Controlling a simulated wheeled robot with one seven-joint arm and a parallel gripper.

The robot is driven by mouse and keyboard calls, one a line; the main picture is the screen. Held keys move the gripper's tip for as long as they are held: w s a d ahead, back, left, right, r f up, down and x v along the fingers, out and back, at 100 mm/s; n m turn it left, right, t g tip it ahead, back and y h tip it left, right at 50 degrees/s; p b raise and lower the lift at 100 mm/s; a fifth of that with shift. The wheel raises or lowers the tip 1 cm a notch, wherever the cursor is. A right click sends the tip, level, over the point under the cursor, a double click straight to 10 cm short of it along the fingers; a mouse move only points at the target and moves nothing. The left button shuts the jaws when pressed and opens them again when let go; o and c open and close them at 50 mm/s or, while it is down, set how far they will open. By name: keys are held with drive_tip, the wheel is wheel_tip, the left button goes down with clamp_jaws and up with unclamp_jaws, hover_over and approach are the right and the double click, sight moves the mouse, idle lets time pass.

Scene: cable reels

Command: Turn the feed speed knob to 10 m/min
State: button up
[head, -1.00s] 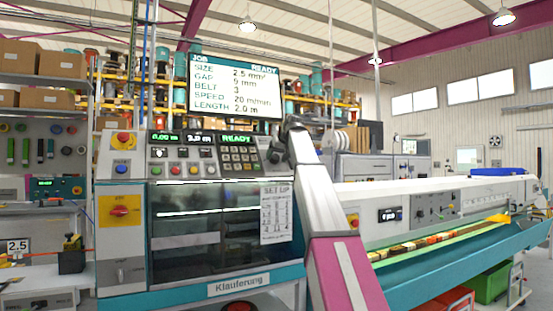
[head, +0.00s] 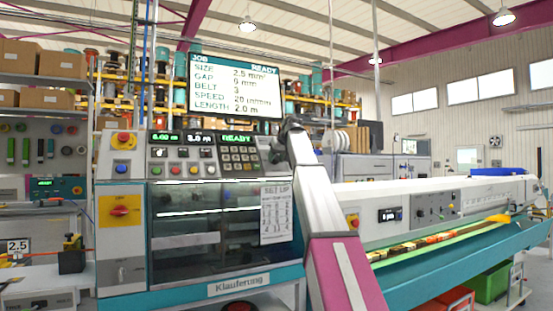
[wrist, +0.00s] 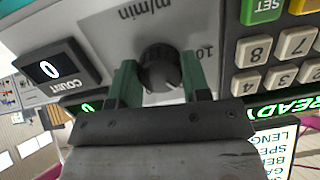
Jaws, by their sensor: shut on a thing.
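In the wrist view, a dark round knob (wrist: 160,66) sits on the grey panel under the label "m/min". A "10" mark is partly visible on the panel to its right. My gripper (wrist: 160,80) has its two green fingers shut on the knob from both sides. The knob's pointer is not clear. The job screen (head: 235,86) reads READY, with a speed line of 20 m/min.
A keypad (wrist: 275,60) lies close to the right of the fingers in the wrist view. A count display (wrist: 50,70) reading 0 lies to the left. In the head view, a red emergency button (head: 123,140) and a long conveyor (head: 450,250) flank the cabinet.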

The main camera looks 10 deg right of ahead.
drive_tip(key=n+h, duration=0.1)
drive_tip(key=n, duration=0.9)
drive_tip(key=shift+t+h, duration=0.4)
idle(0.4)
drive_tip(key=o, duration=0.9)
drive_tip(key=v, duration=1.1)
drive_tip(key=shift+a, duration=0.1)
drive_tip(key=shift+f, duration=0.1)
